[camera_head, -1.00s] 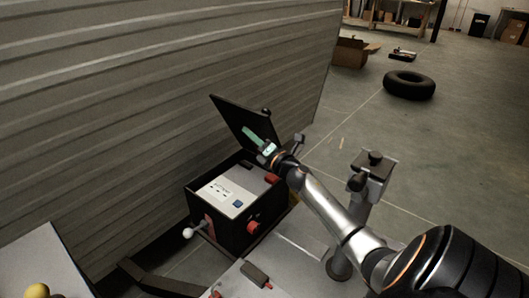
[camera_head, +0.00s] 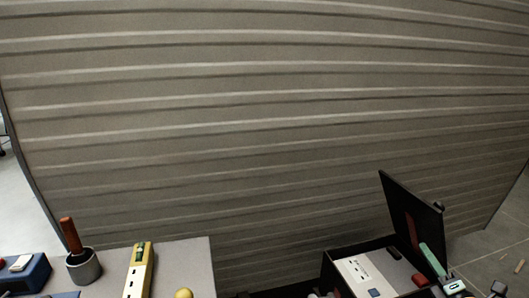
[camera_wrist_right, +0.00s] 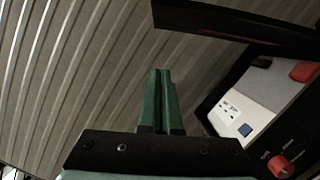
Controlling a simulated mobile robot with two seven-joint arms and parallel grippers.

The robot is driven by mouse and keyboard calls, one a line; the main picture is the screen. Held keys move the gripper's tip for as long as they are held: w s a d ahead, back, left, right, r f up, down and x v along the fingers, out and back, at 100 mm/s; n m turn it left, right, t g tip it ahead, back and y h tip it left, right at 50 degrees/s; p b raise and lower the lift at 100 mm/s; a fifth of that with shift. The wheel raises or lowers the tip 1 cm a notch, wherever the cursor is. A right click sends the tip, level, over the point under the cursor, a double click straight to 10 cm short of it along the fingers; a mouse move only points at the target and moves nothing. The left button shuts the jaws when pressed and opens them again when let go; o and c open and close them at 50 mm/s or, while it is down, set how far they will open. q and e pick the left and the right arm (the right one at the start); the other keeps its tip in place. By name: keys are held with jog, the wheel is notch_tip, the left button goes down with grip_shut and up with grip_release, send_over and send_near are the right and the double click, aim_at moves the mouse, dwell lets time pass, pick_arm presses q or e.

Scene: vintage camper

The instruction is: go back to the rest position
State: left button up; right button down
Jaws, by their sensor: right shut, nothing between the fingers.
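My right gripper (camera_head: 428,258) has green fingers and stands at the lower right of the head view, in front of the raised lid of a black box. In the right wrist view its fingers (camera_wrist_right: 161,95) are together with nothing between them. The black box (camera_head: 332,272) has its dark lid (camera_head: 405,215) standing open, and a white socket panel (camera_head: 362,274) shows inside it. The panel (camera_wrist_right: 245,110) also shows in the right wrist view, right of the fingers. The left gripper is not in view.
A grey ribbed wall (camera_head: 260,120) fills most of the head view. At the lower left are a blue box (camera_head: 25,272), a cup (camera_head: 84,267) with a brown-handled tool, a yellow and white strip (camera_head: 139,272) and a yellow ball (camera_head: 184,293). Open floor (camera_head: 490,260) shows at the far right.

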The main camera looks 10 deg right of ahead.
jog(key=s+a+f+m+g+y, duration=0.1)
jog(key=s+a+f+m+g, duration=0.1)
jog(key=s+a+f+m, duration=0.45)
jog(key=s+a+f+m+g+y, duration=0.1)
jog(key=s+a+f+m+g, duration=0.25)
jog(key=a+f, duration=0.55)
jog(key=s+a+f+m+g+y, duration=0.15)
jog(key=s+a+f+m, duration=0.35)
jog(key=a, duration=0.5)
jog(key=s+a+f+m+g+y, duration=0.25)
jog(key=s+a+m, duration=0.3)
jog(key=a, duration=0.45)
pick_arm(q)
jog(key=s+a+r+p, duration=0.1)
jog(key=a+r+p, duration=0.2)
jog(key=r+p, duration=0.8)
jog(key=p, duration=0.4)
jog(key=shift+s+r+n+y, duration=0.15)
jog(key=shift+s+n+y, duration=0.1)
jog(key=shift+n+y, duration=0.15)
pick_arm(e)
jog(key=s+d+r+h, duration=0.1)
jog(key=d+r, duration=0.3)
jog(key=r, duration=0.7)
jog(key=shift+s, duration=0.25)
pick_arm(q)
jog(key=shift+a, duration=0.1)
pick_arm(e)
jog(key=shift+f, duration=0.1)
